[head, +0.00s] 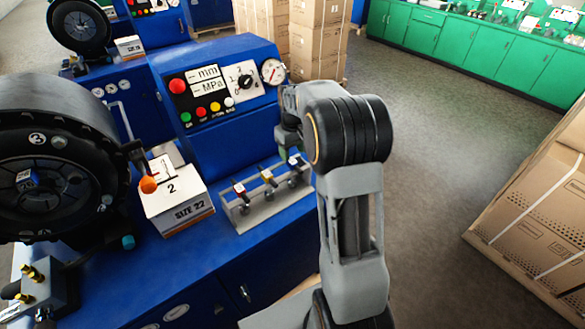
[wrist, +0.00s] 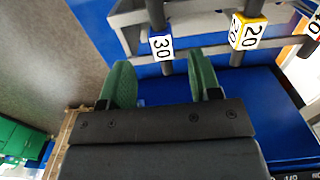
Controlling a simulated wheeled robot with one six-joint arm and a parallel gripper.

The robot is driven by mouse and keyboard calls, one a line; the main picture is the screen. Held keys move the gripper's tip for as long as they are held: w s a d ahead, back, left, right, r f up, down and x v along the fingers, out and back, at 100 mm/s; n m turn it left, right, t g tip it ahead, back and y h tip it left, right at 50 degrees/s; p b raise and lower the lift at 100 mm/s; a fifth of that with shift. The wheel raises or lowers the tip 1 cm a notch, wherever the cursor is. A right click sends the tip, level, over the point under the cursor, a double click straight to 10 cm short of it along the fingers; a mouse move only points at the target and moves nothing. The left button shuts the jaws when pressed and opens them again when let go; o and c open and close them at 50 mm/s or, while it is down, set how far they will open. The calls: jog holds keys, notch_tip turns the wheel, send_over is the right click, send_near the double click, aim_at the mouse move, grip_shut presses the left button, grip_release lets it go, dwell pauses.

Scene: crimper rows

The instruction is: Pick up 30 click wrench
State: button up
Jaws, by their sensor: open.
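The 30 click wrench shows a white tag marked 30 (wrist: 161,46) on a dark shaft in the wrist view. It stands in a grey rack (wrist: 122,20). In the head view its white tag (head: 294,160) is at the right end of the rack (head: 262,208), just below my gripper (head: 288,140). In the wrist view my gripper (wrist: 160,62) is open, its two green fingers apart and empty. The 30 tag lies between and just beyond the fingertips. The wrench's far end is out of the wrist view.
A yellow-tagged 20 wrench (wrist: 248,32) stands beside it, then a red-tagged one (head: 239,188). A white SIZE 22 box (head: 177,200) sits left of the rack on the blue bench. A blue control panel (head: 222,85) rises behind. Cartons (head: 540,205) stand at right beyond clear floor.

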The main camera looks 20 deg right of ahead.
aim_at(292, 161)
jog(key=shift+a+f+p, duration=0.1)
jog(key=shift+f+p, duration=0.7)
jog(key=shift+f, duration=1.95)
grip_shut()
